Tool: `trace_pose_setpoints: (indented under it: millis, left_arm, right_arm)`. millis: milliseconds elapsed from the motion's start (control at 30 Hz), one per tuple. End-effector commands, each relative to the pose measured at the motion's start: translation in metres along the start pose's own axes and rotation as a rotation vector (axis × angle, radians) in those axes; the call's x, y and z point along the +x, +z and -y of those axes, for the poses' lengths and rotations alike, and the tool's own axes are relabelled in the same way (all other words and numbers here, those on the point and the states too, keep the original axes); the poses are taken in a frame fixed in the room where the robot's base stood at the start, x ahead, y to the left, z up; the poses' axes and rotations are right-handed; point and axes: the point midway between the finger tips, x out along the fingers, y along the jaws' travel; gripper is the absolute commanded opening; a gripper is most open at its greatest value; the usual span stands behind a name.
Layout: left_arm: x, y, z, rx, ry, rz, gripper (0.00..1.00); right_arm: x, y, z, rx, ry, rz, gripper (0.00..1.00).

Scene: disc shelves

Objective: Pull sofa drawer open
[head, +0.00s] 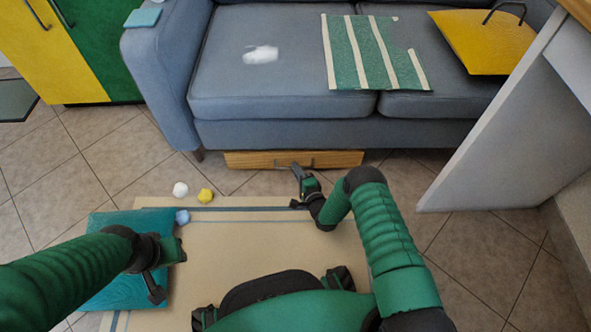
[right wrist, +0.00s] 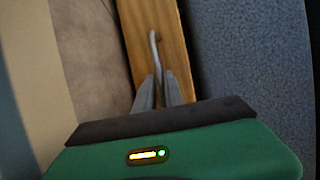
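The sofa drawer (head: 258,159) is a wooden front low beneath the blue-grey sofa (head: 300,133), with a metal handle near its middle. My right gripper (head: 299,179) is just in front of the drawer, near the handle. In the right wrist view the gripper's fingers (right wrist: 161,92) point at the drawer front (right wrist: 172,50), with the handle (right wrist: 153,50) reaching down to the fingertips. The fingers have a narrow gap; whether they touch the handle I cannot tell. My left gripper (head: 168,270) hangs over the teal cushion, away from the drawer; its fingers are unclear.
A teal cushion (head: 103,228) lies at the left of the beige mat (head: 235,240). A white ball (head: 180,189), a yellow ball (head: 206,195) and a light blue item (head: 182,217) lie nearby. A grey-white table panel (head: 500,120) stands at the right.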

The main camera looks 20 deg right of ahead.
Motion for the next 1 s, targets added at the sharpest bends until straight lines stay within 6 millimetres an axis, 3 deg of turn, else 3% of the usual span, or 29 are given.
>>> trace_pose_setpoints:
  millis: [100, 1000]
  left_arm:
    - [0.0000, 0.0000, 0.0001, 0.000, 0.000, 0.000, 0.36]
    - [0.0002, -0.0001, 0.0001, 0.000, 0.000, 0.000, 0.36]
  right_arm:
    - [0.0000, 0.0002, -0.0004, 0.000, 0.001, 0.000, 0.00]
    - [-0.0006, 0.0010, -0.0028, 0.000, 0.007, 0.002, 0.00]
